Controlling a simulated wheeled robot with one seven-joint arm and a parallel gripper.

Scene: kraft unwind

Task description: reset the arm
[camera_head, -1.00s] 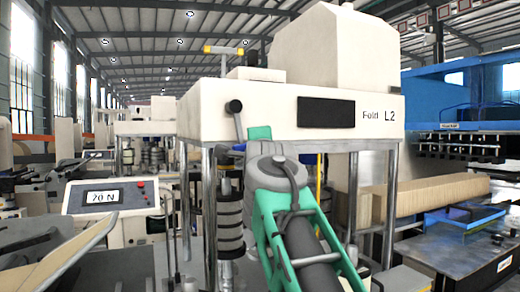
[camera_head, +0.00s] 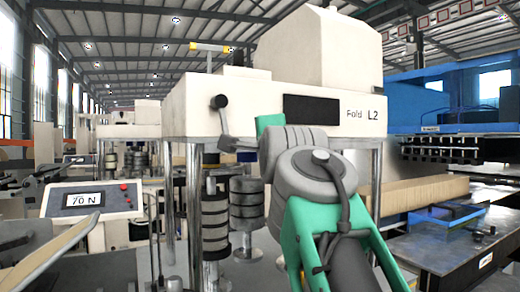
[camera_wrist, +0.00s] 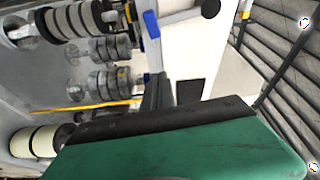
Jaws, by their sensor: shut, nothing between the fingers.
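My arm (camera_head: 335,220), green and grey, rises from the bottom of the head view in front of a white machine marked "Fold L2" (camera_head: 345,112). A grey rounded joint hides part of the machine's front. The arm's far end is mostly hidden behind this joint; a green part shows at its upper left. In the wrist view, a green body with a black edge fills the bottom, and my gripper (camera_wrist: 158,90) shows as dark fingers standing up from it. The fingers are shut and empty.
A console reading "70 N" (camera_head: 88,202) stands at left. Dark rolls on posts (camera_head: 214,222) stand under the machine, left of my arm. At right are a blue machine (camera_head: 455,100), a tan stack (camera_head: 425,192) and a dark table (camera_head: 450,250).

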